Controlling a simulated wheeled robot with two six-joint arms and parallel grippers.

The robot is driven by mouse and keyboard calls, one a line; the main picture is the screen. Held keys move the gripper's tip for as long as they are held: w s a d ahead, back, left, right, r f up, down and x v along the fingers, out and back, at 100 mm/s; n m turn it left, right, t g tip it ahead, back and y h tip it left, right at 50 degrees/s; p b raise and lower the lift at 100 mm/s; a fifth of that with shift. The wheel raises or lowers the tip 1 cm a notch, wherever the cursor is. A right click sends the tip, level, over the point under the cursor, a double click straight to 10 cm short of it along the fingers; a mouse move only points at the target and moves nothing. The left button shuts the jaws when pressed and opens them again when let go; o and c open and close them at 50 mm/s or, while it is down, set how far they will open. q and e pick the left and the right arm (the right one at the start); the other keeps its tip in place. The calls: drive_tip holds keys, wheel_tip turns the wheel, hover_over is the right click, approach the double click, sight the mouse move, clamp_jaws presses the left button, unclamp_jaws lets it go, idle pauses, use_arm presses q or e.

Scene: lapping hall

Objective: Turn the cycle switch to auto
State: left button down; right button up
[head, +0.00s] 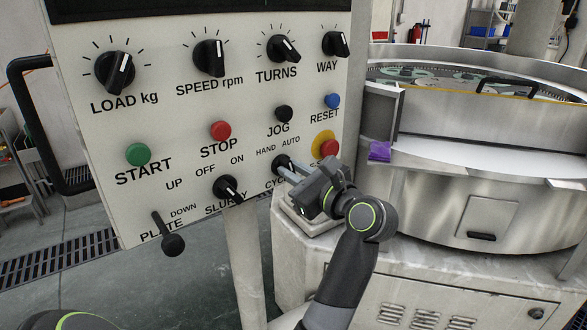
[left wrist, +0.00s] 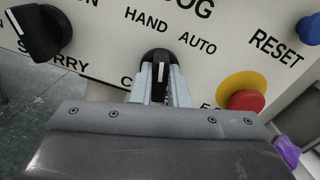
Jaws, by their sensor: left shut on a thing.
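The cycle switch is a black knob (head: 279,162) low on the right of the white control panel, under the words HAND and AUTO. In the left wrist view the knob (left wrist: 156,55) sits between my fingers, and its white mark points nearly straight up, closer to HAND than to AUTO. My left gripper (head: 286,171) is shut on this knob; its fingers (left wrist: 159,82) lie along both sides. The gripper hides part of the CYCLE label. My right gripper is not in view.
A red emergency stop on yellow (head: 323,142) is close to the gripper's right. The slurry knob (head: 228,189) is to its left, the jog button (head: 283,114) above. A plate lever (head: 171,240) juts out lower left. A round steel machine (head: 480,190) stands right.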

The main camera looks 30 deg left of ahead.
use_arm(q)
drive_tip(key=m+p, duration=0.1)
drive_tip(key=m, duration=0.1)
drive_tip(key=m+p, duration=0.1)
drive_tip(key=m, duration=0.1)
drive_tip(key=shift+w+r+m, duration=0.1)
drive_tip(key=shift+r+m, duration=0.1)
drive_tip(key=shift+m, duration=0.1)
drive_tip(key=m+p, duration=0.3)
drive_tip(key=shift+m, duration=0.3)
drive_tip(key=shift+w+f+m+p, duration=0.15)
drive_tip(key=shift+m+p, duration=0.2)
drive_tip(key=shift+m, duration=0.35)
drive_tip(key=c, duration=1.4)
unclamp_jaws()
drive_tip(key=shift+d+f, duration=0.1)
